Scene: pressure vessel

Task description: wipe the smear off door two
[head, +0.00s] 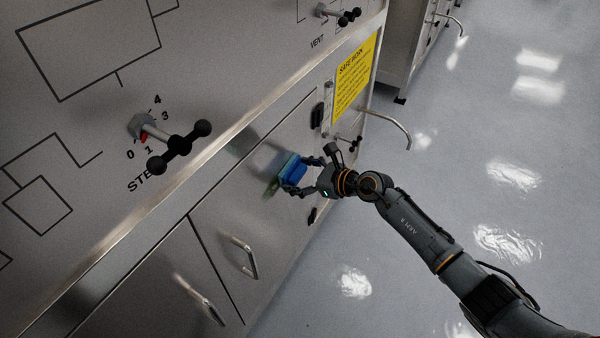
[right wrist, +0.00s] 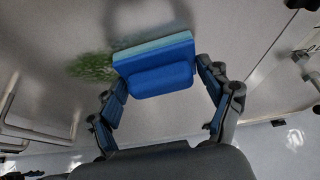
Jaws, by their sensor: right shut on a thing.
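A blue block with a lighter teal pad (head: 293,169) is held by my right gripper (head: 298,177) against or very close to a grey metal door (head: 260,215). In the right wrist view the blue block (right wrist: 160,80) sits between the two fingers, teal side towards the door. A green smear (right wrist: 92,67) shows on the door left of the pad; part of it may be hidden behind the pad. In the head view only a faint green trace (head: 272,188) shows beside the pad. No door number is readable. My left gripper is not in view.
A bar handle (head: 246,258) stands out from the door below the pad, and another (head: 200,298) is on the neighbouring door. A curved metal pipe (head: 395,125) and a yellow sign (head: 355,75) are above right. A black-handled valve (head: 180,145) juts out above. Clear floor lies right.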

